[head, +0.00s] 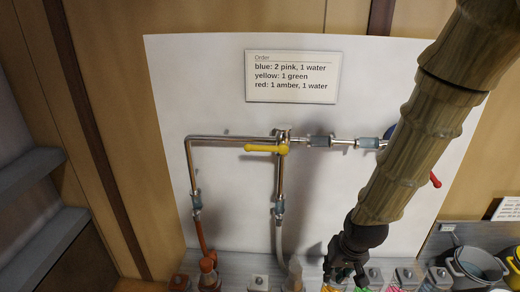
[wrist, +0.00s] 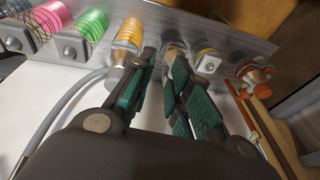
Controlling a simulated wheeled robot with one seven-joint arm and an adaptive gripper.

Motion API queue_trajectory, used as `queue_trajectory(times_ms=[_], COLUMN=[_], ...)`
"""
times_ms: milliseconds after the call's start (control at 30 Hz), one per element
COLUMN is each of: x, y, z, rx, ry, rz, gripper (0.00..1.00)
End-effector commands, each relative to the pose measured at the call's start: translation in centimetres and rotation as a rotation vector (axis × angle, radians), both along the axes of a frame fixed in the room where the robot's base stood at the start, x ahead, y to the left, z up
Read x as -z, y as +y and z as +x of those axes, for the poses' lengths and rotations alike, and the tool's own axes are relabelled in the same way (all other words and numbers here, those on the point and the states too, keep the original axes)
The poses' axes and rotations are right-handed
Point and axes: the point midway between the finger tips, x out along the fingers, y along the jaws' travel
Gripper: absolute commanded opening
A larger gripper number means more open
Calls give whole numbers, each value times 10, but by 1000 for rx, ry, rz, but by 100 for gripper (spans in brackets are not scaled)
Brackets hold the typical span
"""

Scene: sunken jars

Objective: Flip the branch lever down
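A yellow lever (head: 262,149) sits on the pipe junction on the white panel in the head view. It lies about level, its handle pointing left. A branch pipe (head: 279,183) runs down from that junction. A red lever (head: 435,181) shows partly behind my arm at the right. My gripper (head: 345,281) is low in front of the panel, below and right of the yellow lever and well apart from it. In the wrist view my gripper's fingers (wrist: 161,58) are apart with nothing held between them. No lever can be made out in the wrist view.
A row of jars stands along the bottom ledge, with coloured coils (wrist: 128,40) near my fingers and an orange-capped one (wrist: 252,72) at the right. An order card (head: 291,77) hangs above the pipes. A dark pot (head: 474,265) stands at right.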

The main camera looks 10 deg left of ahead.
Motion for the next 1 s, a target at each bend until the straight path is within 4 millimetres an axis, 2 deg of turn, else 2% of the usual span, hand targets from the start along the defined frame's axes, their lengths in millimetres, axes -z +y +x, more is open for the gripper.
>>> queue_trajectory(times_ms=[33, 67, 167, 300, 500, 733, 1000], x=[0, -3, -16, -42, -89, -151, -227], y=[17, 27, 58, 98, 146, 186, 213], z=[14, 22, 46, 77, 109, 128, 126], rx=[-19, -29, -62, -97, -121, -111, -46], ry=[-64, -103, -232, -416, -673, -956, -1256], rz=[26, 41, 83, 126, 159, 152, 85], gripper=[4, 0, 0, 0, 0, 0, 0])
